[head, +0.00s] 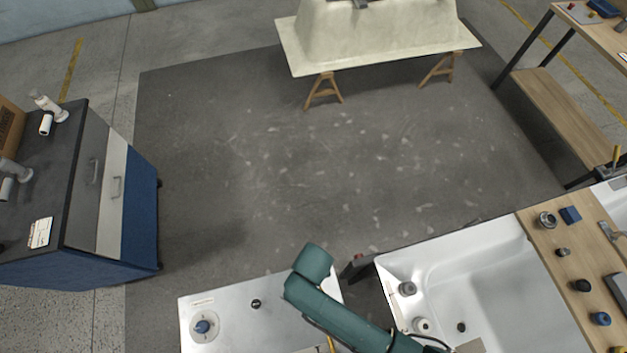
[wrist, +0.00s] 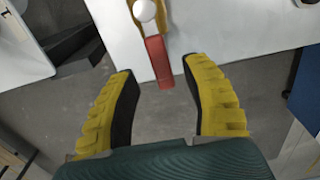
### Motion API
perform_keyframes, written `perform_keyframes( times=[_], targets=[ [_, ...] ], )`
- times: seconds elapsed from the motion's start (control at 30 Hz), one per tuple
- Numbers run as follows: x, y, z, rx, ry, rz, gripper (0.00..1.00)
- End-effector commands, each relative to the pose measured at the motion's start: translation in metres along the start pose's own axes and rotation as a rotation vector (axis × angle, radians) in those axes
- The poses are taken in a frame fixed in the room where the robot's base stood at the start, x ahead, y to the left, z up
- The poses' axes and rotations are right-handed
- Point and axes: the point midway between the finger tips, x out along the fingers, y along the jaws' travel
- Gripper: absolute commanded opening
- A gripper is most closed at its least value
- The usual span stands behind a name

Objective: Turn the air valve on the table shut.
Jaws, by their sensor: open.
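The air valve (wrist: 148,12) shows at the top of the wrist view, with a yellow body and a round white part, partly cut off by the frame. Its red lever (wrist: 158,62) points down the picture, past the edge of the white table (wrist: 205,30). My gripper (wrist: 157,70) is open, its two yellow, black-padded fingers spread. The lever's end appears in the gap between the fingertips; I cannot tell its depth, and no contact shows. In the head view my teal arm covers part of the white table (head: 235,318), and I cannot make out the valve there.
A blue knob on a round plate (head: 202,327) and a small black knob (head: 255,304) are on the white table. A white tub (head: 480,285) stands to its right, beside a wooden board with fittings (head: 562,262). A blue cabinet (head: 140,215) stands left. Open floor lies beyond.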

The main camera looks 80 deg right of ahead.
Motion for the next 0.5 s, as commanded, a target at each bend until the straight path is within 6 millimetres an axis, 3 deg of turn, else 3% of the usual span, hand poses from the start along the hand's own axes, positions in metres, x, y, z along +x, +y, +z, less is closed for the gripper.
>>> perform_keyframes(
  times=[0.2, 0.47, 0.5],
  targets=[
    [0.025, 0.000, 0.000, 0.000, 0.001, -0.001, 0.48],
    [0.026, 0.000, 0.000, -0.001, 0.001, -0.001, 0.48],
    [0.026, 0.000, 0.000, -0.001, 0.001, -0.001, 0.43]
  ],
)
